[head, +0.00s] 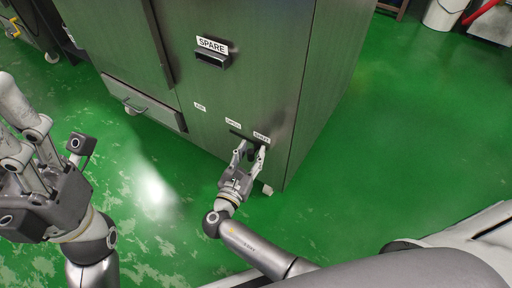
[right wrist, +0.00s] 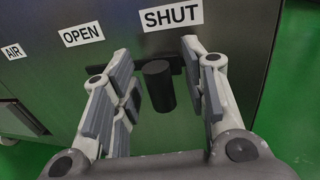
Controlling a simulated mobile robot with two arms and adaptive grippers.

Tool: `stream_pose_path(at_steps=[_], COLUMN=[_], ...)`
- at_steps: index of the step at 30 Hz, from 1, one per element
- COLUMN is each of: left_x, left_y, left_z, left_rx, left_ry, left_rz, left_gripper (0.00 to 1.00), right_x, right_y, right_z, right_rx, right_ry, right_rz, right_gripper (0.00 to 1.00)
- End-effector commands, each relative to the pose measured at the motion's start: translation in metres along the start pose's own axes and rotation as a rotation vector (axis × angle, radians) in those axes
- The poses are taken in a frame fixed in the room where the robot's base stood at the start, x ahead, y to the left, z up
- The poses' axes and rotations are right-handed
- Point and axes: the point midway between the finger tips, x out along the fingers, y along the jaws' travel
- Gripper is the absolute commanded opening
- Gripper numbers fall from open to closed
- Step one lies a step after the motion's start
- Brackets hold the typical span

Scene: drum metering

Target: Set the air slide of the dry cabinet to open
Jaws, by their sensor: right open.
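The dry cabinet (head: 235,95) is a dark metal cabinet. Low on its front is the air slide, a dark slot (head: 235,133) with a black cylindrical knob (right wrist: 158,86) sticking out. The labels AIR (right wrist: 13,50), OPEN (right wrist: 82,34) and SHUT (right wrist: 171,15) run left to right above it. The knob stands below the SHUT label. My right gripper (head: 251,150) is open, with one finger on each side of the knob; gaps show on both sides in the right wrist view. My left gripper (head: 40,195) is at the left edge, away from the cabinet; its fingers are partly cut off.
A SPARE label and black handle (head: 212,58) sit higher on the cabinet front. A drawer (head: 143,103) is at lower left. A white bucket (head: 443,12) stands far back right. The green floor (head: 400,130) is clear right of the cabinet.

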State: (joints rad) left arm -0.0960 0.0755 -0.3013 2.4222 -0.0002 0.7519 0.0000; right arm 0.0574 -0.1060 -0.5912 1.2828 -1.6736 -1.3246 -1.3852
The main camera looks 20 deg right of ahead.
Motion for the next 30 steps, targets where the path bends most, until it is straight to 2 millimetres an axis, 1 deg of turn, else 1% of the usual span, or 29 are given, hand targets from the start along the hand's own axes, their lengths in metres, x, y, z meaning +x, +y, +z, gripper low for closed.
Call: stream_pose_path(at_steps=[8, 11, 18, 26, 28, 30], left_x=[0.002, 0.002, 0.001, -0.001, 0.000, 0.001], left_y=[0.000, 0.000, 0.000, -0.001, -0.001, 0.000], left_z=[-0.002, -0.002, -0.002, -0.001, -0.001, -0.001], left_rx=[0.001, 0.001, 0.001, 0.001, 0.001, -0.001], left_ry=[0.009, 0.010, 0.009, 0.000, -0.001, 0.000], left_rz=[0.002, 0.001, 0.001, -0.002, -0.003, -0.005], left_gripper=[0.52, 0.52, 0.52, 0.52, 0.52, 0.52], right_x=[-0.001, -0.001, -0.001, 0.000, 0.005, 0.013], right_y=[0.000, 0.000, 0.000, 0.001, 0.001, 0.001], right_z=[0.000, 0.000, 0.000, 0.000, 0.001, 0.001], right_rx=[0.000, 0.000, 0.000, 0.000, 0.000, 0.000], right_ry=[0.000, 0.000, 0.000, -0.001, -0.002, -0.004], right_rz=[0.000, 0.000, 0.000, 0.001, 0.001, 0.002], right_gripper=[0.41, 0.30, 0.00, 0.00, 0.00, 0.00])
